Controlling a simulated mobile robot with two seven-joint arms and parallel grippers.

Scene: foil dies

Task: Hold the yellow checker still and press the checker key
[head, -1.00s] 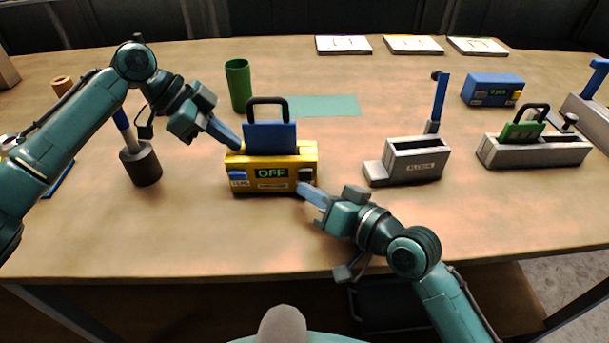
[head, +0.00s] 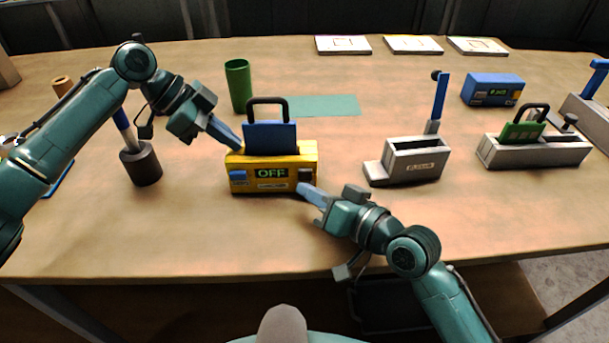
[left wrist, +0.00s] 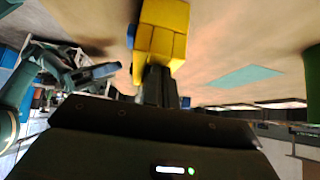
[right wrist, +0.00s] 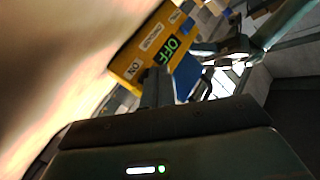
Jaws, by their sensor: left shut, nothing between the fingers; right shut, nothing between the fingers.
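The yellow checker (head: 280,180) stands on the table with its display reading OFF. A blue plate with a black handle (head: 270,137) stands upright in its top. On its front are a blue key (head: 238,176) at the left and a dark key (head: 305,174) at the right. My left gripper (head: 237,147) is shut and empty, its tips at the checker's upper left end; the left wrist view shows the yellow body (left wrist: 163,35) right at the fingertips. My right gripper (head: 304,188) is shut and empty, tips close to the dark key; contact cannot be told.
A dark cylinder (head: 141,165) with a blue rod stands left, a green cup (head: 239,86) behind. A grey slotted fixture (head: 412,163) and a grey tray with a green plate (head: 535,151) stand right. A blue box (head: 492,89) is at back right. The front table is clear.

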